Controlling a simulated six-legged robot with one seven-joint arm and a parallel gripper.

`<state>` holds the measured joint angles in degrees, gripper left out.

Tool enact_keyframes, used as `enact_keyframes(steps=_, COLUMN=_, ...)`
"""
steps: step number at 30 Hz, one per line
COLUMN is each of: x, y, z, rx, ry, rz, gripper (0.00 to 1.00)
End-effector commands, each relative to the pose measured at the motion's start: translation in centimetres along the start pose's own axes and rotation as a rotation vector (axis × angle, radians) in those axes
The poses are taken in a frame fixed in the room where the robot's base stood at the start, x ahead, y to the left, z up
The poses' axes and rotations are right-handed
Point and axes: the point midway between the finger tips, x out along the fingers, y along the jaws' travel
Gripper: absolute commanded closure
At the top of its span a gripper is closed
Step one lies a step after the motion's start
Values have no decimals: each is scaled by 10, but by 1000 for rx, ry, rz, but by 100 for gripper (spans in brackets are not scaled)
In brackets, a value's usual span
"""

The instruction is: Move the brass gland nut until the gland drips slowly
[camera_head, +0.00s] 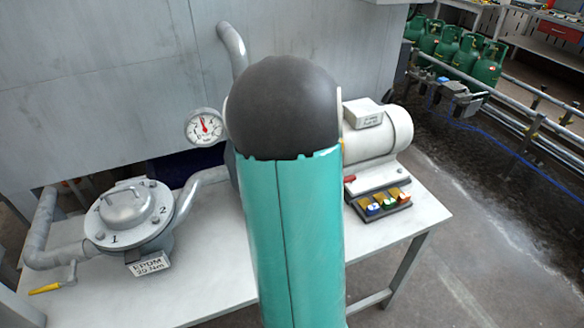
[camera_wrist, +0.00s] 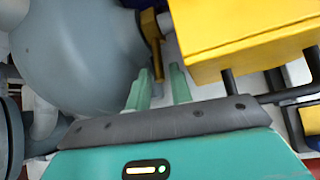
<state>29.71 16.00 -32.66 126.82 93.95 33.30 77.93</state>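A brass-coloured piece (camera_wrist: 151,30) shows at the upper middle of the wrist view, between a grey round casing and a yellow box. A narrow bar of like colour runs down from it. It may be the gland nut, but I cannot tell for sure. In the head view my arm hides the gripper and the gland. No drip can be made out.
The grey casing (camera_wrist: 75,50) is close on the left and the yellow box (camera_wrist: 250,45) close on the right.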

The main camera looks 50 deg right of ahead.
Motion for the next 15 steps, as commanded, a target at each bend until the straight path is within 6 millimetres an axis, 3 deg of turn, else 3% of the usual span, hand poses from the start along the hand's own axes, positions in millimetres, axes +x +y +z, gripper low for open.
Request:
enact_keyframes(steps=5, x=0, y=0, z=0, rx=0, ry=-1, rz=0, gripper=78)
enact_keyframes(steps=9, x=0, y=0, z=0, rx=0, ry=-1, rz=0, gripper=100)
enact_keyframes(steps=15, x=0, y=0, z=0, rx=0, ry=0, rz=0, gripper=100)
